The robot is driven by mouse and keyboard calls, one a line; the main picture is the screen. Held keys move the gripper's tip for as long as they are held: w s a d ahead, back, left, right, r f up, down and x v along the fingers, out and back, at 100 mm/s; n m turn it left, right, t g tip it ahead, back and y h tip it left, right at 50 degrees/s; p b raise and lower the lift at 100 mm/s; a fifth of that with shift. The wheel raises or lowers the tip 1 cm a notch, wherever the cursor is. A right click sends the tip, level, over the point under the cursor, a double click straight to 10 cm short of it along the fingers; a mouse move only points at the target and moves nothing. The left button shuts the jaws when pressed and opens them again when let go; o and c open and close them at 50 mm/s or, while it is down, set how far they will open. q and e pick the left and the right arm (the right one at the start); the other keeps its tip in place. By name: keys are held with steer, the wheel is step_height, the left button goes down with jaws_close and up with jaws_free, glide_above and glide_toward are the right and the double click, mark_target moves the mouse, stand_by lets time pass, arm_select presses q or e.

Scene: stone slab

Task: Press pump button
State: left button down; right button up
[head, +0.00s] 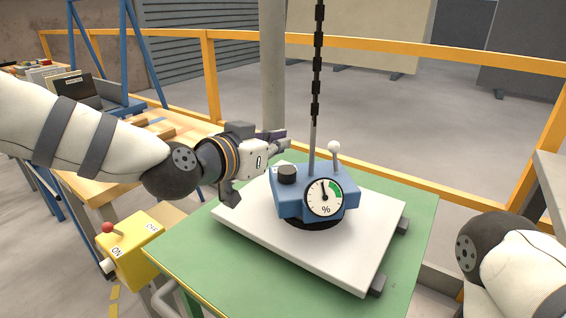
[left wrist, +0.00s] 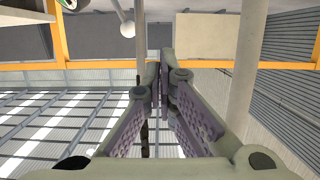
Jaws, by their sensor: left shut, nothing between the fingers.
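The blue pump (head: 290,206) sits on a white stone slab (head: 290,245) on a green table. It has a black round button (head: 287,174) on top, a percent gauge (head: 324,197) in front and a lever with a white ball (head: 334,147). My left gripper (head: 284,142) is shut and empty, just above and behind the black button, apart from it in the picture. My right gripper is out of view.
A chain (head: 318,60) runs up from the pump. A yellow control box (head: 140,250) with a red-knobbed lever stands at lower left. A wooden workbench (head: 115,180) and orange railing (head: 420,65) lie behind. My right arm is at the right edge.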

mark_target(283, 186)
arm_select(q)
steer(key=shift+f+x, duration=0.25)
steer(key=shift+x, duration=0.85)
step_height(283, 186, down, 3)
steer(key=shift+s+a+r, duration=0.15)
steer(key=shift+s+r, duration=0.05)
steer(key=shift+f, duration=0.4)
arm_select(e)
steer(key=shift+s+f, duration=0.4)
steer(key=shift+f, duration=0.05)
